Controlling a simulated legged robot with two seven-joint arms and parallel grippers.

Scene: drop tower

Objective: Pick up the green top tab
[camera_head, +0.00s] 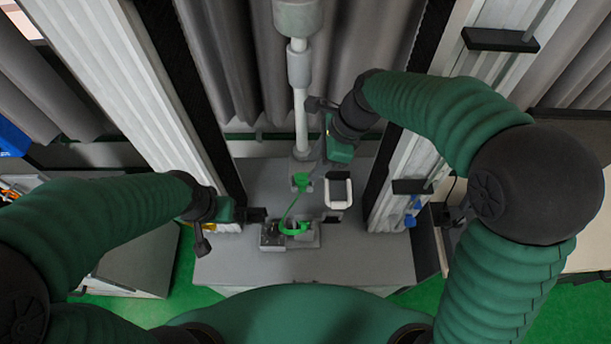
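The green top tab (301,181) is a small bright green piece at the foot of the white vertical rod, on the grey platform. A thin green strip curves down from it to a green ring-like part (293,229) on a small metal fixture. My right gripper (317,168) points down just right of the tab; I cannot tell whether it touches it. Its fingers are small and dark, so its opening is unclear. My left gripper (258,215) is left of the green strip, above the platform; its opening is also unclear.
A white open-topped holder (338,192) stands right of the tab. The white rod (300,112) rises behind it. Metal columns (130,80) flank the platform (240,265) on both sides. The platform's front is clear.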

